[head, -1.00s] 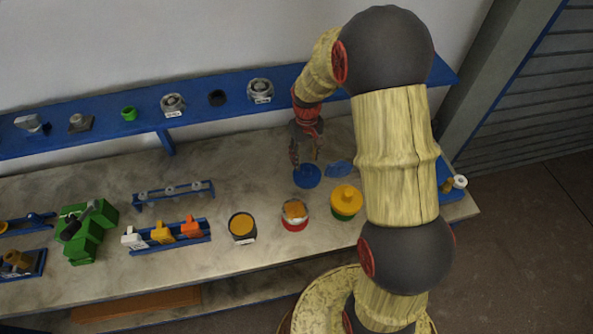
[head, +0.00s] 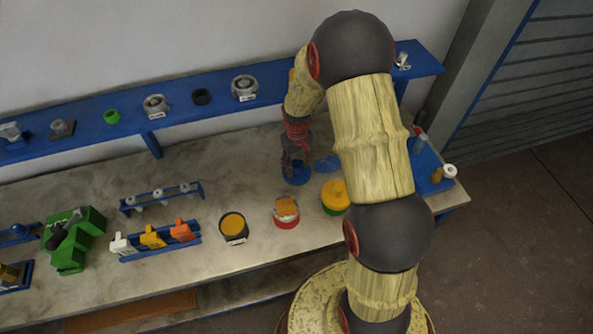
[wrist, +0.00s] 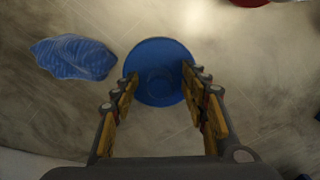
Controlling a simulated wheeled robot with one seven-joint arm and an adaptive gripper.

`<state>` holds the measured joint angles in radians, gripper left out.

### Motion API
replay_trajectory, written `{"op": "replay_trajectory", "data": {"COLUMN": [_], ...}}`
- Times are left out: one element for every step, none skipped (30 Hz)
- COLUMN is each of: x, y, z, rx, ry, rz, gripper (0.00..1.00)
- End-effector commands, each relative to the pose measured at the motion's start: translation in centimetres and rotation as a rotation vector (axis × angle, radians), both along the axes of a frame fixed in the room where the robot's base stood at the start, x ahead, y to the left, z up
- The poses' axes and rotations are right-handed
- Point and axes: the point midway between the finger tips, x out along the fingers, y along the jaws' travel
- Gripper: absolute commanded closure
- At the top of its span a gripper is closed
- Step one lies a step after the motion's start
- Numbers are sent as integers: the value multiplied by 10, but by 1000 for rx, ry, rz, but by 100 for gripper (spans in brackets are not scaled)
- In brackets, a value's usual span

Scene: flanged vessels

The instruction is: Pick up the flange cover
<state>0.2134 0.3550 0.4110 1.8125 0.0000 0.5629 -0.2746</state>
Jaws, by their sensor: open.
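A round blue disc, which looks like the flange cover, lies on the grey bench; its edge shows below my gripper in the head view (head: 297,180), and its face shows in the wrist view (wrist: 158,52). My gripper (head: 296,163) points down over it and is open. In the wrist view my gripper (wrist: 160,77) has one finger on each side of the disc's near part. The fingertips overlap its left and right edges in the picture. I cannot tell whether they touch it.
A crumpled blue piece (wrist: 74,57) lies left of the disc in the wrist view. In the head view, a yellow-topped green vessel (head: 335,196), a red-based vessel (head: 286,212) and a dark vessel (head: 233,228) stand nearby. A blue shelf (head: 185,112) runs behind.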

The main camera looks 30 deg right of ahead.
Motion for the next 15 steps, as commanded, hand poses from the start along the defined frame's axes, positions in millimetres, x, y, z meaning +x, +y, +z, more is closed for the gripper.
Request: {"op": "replay_trajectory", "data": {"x": [0,0,0,0,0,0,0,0,0,0,0,0,0,0,0], "y": [0,0,0,0,0,0,0,0,0,0,0,0,0,0,0], "z": [1,1,1,1,1,1,1,1,1,1,1,1,1,1,1], "rx": [0,0,0,0,0,0,0,0,0,0,0,0,0,0,0], "ry": [-1,-1,-1,0,0,0,0,0,0,0,0,0,0,0,0], "rz": [0,0,0,0,0,0,0,0,0,0,0,0,0,0,0], "gripper": [55,55,55,56,58,60,62,63,66,67,69,71,73,75,77]}}
